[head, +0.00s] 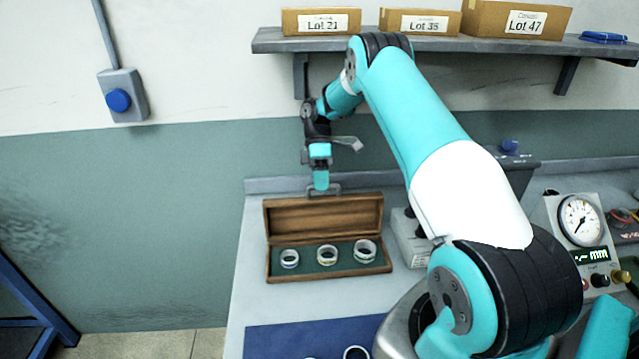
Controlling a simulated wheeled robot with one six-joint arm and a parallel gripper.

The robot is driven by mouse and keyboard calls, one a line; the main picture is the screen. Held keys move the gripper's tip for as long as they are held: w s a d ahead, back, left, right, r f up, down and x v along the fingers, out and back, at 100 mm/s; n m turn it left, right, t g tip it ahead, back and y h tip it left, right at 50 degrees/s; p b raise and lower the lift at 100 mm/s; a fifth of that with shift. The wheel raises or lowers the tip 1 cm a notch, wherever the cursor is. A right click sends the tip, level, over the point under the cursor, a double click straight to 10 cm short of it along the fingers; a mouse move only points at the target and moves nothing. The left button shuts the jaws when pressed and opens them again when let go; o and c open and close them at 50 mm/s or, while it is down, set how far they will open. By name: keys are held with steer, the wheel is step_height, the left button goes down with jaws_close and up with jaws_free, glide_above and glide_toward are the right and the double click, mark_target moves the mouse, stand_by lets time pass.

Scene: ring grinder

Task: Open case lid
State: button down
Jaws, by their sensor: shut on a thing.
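The wooden case (332,273) sits on the grey bench, with a green lining and three pale rings (327,255) inside in a row. Its lid (323,218) stands up at the back of the case, its inner side facing me, so the case is open. A grey handle (336,188) shows at the lid's top edge. My gripper (321,186) points down at this edge and is shut on the handle. The fingers partly cover the handle.
A blue mat (290,342) with rings lies in front of the case. A grey device (410,238), partly behind my arm, stands right of it. A dial gauge (579,221) is farther right. A shelf (440,45) with boxes hangs above.

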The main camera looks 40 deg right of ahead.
steer(key=shift+a+f, duration=0.15)
steer(key=shift+f, duration=0.3)
steer(key=c, duration=1.2)
jaws_free()
steer(key=shift+o, duration=0.2)
steer(key=shift+r, duration=0.2)
